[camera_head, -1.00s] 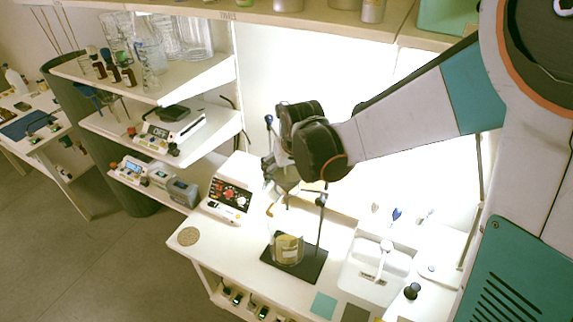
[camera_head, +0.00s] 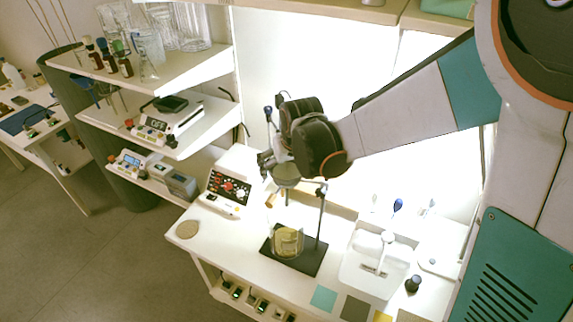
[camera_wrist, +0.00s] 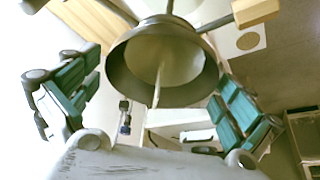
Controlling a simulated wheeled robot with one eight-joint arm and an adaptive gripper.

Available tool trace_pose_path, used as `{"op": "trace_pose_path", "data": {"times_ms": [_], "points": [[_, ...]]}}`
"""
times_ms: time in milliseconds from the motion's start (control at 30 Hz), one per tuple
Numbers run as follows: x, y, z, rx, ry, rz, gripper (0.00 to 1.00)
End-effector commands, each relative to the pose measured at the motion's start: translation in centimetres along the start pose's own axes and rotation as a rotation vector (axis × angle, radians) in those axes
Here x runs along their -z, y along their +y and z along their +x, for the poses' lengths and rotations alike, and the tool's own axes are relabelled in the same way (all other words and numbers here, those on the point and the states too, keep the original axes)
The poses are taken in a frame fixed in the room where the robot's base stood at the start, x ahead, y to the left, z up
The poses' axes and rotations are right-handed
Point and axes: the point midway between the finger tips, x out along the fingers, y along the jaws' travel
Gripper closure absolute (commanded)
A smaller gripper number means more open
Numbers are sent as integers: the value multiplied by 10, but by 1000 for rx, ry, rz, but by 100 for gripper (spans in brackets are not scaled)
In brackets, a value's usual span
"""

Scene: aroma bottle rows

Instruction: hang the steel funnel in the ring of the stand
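The steel funnel (camera_head: 287,174) is a grey bowl under my gripper (camera_head: 279,166). In the wrist view the funnel's wide mouth (camera_wrist: 190,68) faces the camera, between the teal fingers of my gripper (camera_wrist: 162,80), whose tips lie at its two sides. The stand has a black base (camera_head: 308,262) and an upright rod (camera_head: 320,220) on the bench. Its clamp is near the rod's top, at about the funnel's height in the head view. The ring is mostly hidden by the funnel, so I cannot tell whether the funnel is inside it or above it.
A glass beaker with yellowish contents (camera_head: 288,242) stands on the stand's base. A white device with red knobs (camera_head: 228,190) is to the left, and a white sink (camera_head: 372,272) to the right. A round cork mat (camera_head: 187,230) lies at the bench's left end.

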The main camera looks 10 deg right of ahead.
Motion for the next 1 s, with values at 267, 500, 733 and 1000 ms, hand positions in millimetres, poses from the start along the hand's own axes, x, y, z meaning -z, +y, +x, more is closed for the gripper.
{"op": "trace_pose_path", "data": {"times_ms": [267,500,733,1000], "points": [[0,0,-2,0,0,0,0],[0,0,-26,0,0,0,0],[-2,0,-65,0,0,-1,0],[-2,-1,-105,0,0,-1,0]]}}
